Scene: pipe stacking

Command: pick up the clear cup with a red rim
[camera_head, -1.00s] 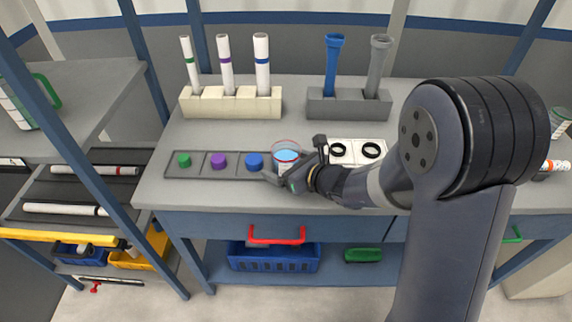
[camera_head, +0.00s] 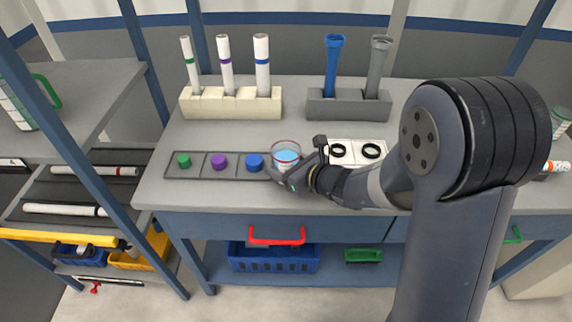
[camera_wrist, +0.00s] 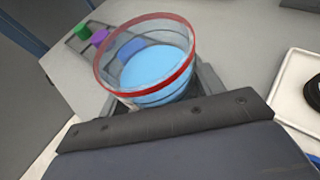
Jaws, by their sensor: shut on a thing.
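The clear cup with a red rim (camera_head: 286,151) is at the right end of the tray of coloured caps, with blue showing in it. It also shows close up in the wrist view (camera_wrist: 146,62), upright or nearly so. My gripper (camera_head: 284,172) reaches it from the right and is shut on the cup. The fingers are mostly hidden behind the cup and the dark gripper body in the wrist view. I cannot tell whether the cup's base touches the table.
The dark tray (camera_head: 204,177) holds green, purple and blue caps just left of the cup. A white plate (camera_head: 357,146) with black rings lies to the right. A cream rack (camera_head: 230,106) and a grey rack (camera_head: 348,108) hold upright pipes at the back. Bare table lies between.

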